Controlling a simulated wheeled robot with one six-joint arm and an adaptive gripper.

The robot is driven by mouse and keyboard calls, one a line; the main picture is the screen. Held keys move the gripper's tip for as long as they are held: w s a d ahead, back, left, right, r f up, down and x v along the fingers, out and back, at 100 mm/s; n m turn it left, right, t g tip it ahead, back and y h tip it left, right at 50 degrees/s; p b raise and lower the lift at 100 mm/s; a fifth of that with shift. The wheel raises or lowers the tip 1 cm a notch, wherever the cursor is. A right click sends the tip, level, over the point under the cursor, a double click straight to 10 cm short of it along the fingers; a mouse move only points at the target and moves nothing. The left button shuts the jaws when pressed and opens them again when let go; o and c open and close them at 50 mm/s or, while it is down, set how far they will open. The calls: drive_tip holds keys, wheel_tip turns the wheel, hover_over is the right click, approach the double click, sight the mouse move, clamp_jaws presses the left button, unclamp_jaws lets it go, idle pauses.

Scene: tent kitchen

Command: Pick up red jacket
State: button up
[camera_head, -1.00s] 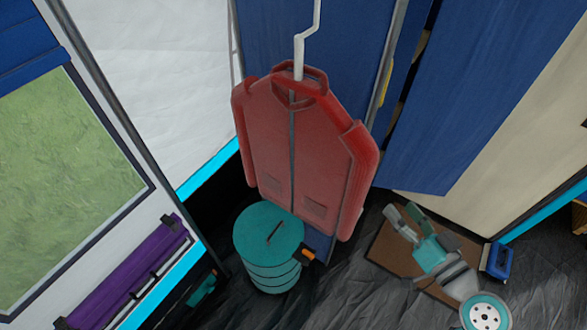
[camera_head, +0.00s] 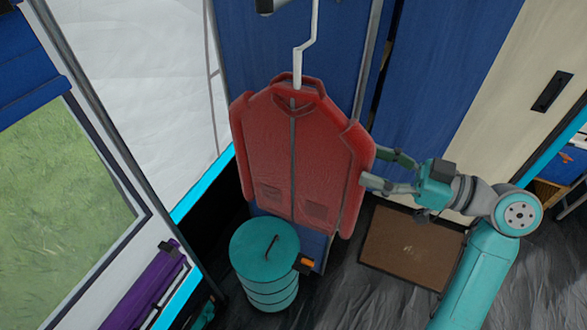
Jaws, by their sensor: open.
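The red jacket (camera_head: 268,160) hangs upright from a pale hook (camera_head: 304,45) in front of a blue panel, with its zip facing the camera. My gripper (camera_head: 368,167) comes from the right at the jacket's right-hand sleeve. Its fingers are spread, one higher near the sleeve's edge and one lower in front of or beside the sleeve. I cannot tell whether they touch the cloth. The jacket still hangs from the hook.
A teal lidded canister (camera_head: 266,262) stands on the dark floor below the jacket. A brown mat (camera_head: 412,248) lies on the floor below my gripper. A purple roll (camera_head: 143,292) is at the lower left. A cream door (camera_head: 510,95) with a dark handle is at right.

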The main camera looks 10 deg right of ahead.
sight(340, 150)
drive_tip(key=shift+r+x, duration=0.15)
drive_tip(key=shift+x, duration=1.65)
drive_tip(key=shift+r+x, duration=0.15)
drive_tip(key=shift+x, duration=1.65)
drive_tip(key=shift+w+d, duration=0.15)
drive_tip(key=shift+w, duration=0.05)
clamp_jaws()
